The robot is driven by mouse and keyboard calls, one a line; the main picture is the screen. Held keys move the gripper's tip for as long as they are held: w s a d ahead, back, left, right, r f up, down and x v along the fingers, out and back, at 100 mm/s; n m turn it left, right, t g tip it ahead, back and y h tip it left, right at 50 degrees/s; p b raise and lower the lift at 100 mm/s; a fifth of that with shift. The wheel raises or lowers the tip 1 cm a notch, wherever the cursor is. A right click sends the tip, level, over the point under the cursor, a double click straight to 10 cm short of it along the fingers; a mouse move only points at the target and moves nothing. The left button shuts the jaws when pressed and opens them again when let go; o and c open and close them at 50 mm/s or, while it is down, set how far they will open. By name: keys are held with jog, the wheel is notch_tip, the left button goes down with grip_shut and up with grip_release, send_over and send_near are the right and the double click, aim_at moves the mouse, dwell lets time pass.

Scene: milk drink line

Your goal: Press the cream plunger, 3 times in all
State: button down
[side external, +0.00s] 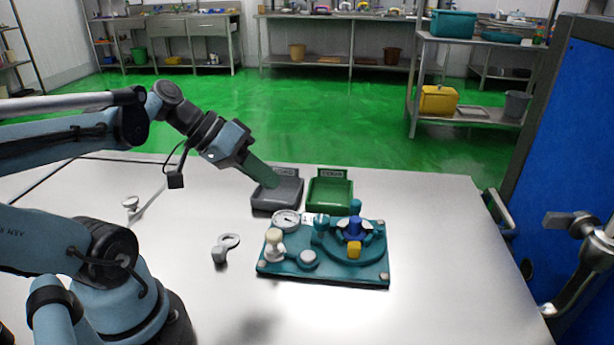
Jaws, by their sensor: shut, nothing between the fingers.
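The cream plunger (274,238) stands upright at the front left of the teal board (330,277), its pale knob raised above the plate. My gripper (270,181) is shut and empty. It points down and right and appears over or just behind the grey tray, behind and above the plunger and apart from it in the picture. Its exact height is hard to tell. The board also bears a round dial gauge (286,220), a grey disc-topped part (308,259), and a blue knob (355,229) with a yellow block (354,250) at its front.
A grey tray (277,198) and a green tray (330,194) stand behind the board. A metal scoop-like piece (225,247) lies left of the board, and a long-handled tool (133,204) farther left.

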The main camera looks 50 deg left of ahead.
jog(key=shift+r, duration=0.2)
send_near(277, 232)
jog(key=shift+w+d+f, duration=0.4)
jog(key=shift+w+d, duration=0.1)
jog(key=shift+w, duration=0.25)
jog(key=shift+w+d+f, duration=0.45)
jog(key=shift+w+d, duration=0.1)
jog(key=shift+w, duration=0.25)
jog(key=shift+w+d+f, duration=0.4)
jog(key=shift+w+d, duration=0.1)
jog(key=shift+w, duration=0.25)
dwell(0.8)
jog(key=shift+f, duration=0.4)
jog(key=shift+f, duration=1.05)
dwell(1.0)
dwell(0.4)
jog(key=shift+r, duration=1.45)
